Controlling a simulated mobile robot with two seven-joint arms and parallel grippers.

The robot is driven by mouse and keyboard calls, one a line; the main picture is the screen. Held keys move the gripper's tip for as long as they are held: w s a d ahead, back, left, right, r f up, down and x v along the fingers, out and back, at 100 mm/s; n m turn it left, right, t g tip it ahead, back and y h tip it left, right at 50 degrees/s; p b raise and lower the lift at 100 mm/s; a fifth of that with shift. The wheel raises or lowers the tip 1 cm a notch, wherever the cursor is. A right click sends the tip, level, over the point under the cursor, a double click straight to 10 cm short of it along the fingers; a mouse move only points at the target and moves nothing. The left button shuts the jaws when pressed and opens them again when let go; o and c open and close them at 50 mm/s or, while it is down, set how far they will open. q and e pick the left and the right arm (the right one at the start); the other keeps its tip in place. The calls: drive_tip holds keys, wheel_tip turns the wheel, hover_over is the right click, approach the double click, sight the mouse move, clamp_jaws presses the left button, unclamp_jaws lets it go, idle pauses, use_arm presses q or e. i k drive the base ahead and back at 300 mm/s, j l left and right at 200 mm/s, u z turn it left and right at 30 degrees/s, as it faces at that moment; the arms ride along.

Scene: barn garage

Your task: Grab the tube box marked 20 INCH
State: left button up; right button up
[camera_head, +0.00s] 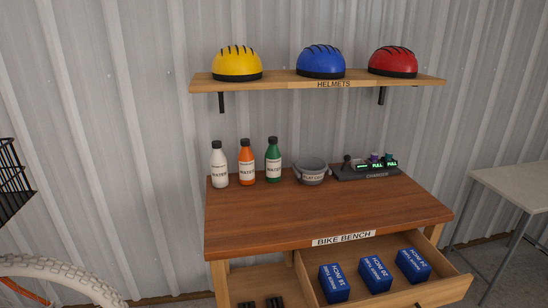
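Three blue tube boxes lie in the open drawer (452,287) of the bike bench: a left box (334,283), a middle box (375,274) and a right box (413,265). Each has white lettering ending in INCH on its top. The lettering is small and slanted, so I cannot tell for sure which box reads 20. The boxes lie apart from each other with bare drawer floor between them. Neither of my grippers shows in the head view.
A shelf (280,84) with three helmets hangs above. A bicycle wheel (62,276) stands lower left; a pale table (515,184) stands right. The bench top's front is clear.

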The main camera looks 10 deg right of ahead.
sight(376, 276)
drive_tip(key=z, duration=1.25)
